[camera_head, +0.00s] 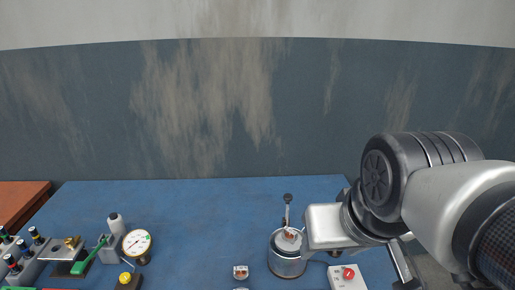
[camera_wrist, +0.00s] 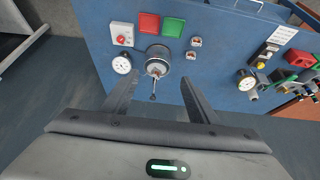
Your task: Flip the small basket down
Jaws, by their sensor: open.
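A round metal pot (camera_head: 287,265) stands near the front of the blue table, with a small white and copper-coloured piece (camera_head: 290,234) on its top. I cannot tell whether this piece is the small basket. A dark-knobbed lever (camera_head: 287,198) stands up at the pot. In the wrist view the pot (camera_wrist: 158,52) lies ahead of my gripper (camera_wrist: 159,78), and the thin lever (camera_wrist: 153,96) shows between the fingers. My gripper is open, with nothing visibly held. In the head view my arm covers the area right of the pot.
Red (camera_wrist: 149,23) and green (camera_wrist: 173,27) pads show in the wrist view. The table's back middle is clear.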

